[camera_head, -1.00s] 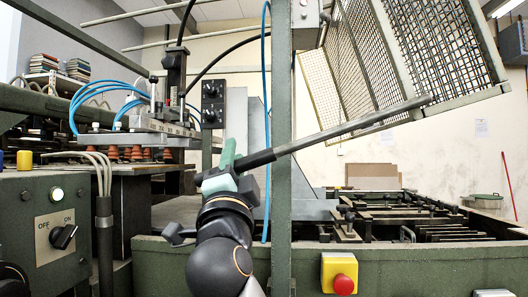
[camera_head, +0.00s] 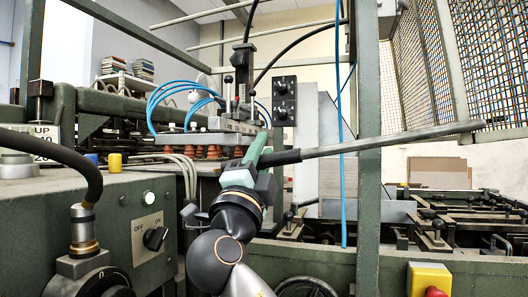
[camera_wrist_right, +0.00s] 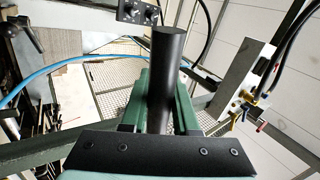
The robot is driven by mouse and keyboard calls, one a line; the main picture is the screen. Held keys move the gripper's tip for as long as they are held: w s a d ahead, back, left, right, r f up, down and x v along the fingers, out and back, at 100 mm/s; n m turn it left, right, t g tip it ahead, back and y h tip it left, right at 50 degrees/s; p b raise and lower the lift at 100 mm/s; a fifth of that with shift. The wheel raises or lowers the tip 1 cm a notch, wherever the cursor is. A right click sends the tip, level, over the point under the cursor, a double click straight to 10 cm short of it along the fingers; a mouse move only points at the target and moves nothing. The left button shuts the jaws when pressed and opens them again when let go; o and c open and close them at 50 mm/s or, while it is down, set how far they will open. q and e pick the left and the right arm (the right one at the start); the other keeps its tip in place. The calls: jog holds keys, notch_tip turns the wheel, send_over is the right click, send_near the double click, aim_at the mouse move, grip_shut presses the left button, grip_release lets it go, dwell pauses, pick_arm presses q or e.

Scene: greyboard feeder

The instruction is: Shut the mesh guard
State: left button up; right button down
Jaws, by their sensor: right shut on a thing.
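The mesh guard (camera_head: 488,62) is a panelled frame of wire mesh at the upper right of the head view. It is raised above the machine bed, and its right part is cut off by the picture edge. A long bar (camera_head: 395,142) with a dark grip runs from it down to the left, sloping slightly. My right gripper (camera_head: 258,160) is shut on the dark grip end of this bar. In the right wrist view the dark round grip (camera_wrist_right: 166,75) stands between the green fingers. My left gripper is not in view.
A green post (camera_head: 368,200) stands behind the bar. A control cabinet (camera_head: 60,215) with a rotary switch (camera_head: 155,238) is at the left. A yellow box with a red button (camera_head: 430,278) is at the lower right. Blue hoses and suckers hang over the feeder.

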jog(key=c, duration=0.7)
grip_release()
jog(key=shift+d, duration=0.1)
jog(key=v, duration=1.2)
jog(key=shift+s+f+b, duration=0.15)
jog(key=shift+s+b, duration=0.1)
jog(key=shift+b, duration=0.05)
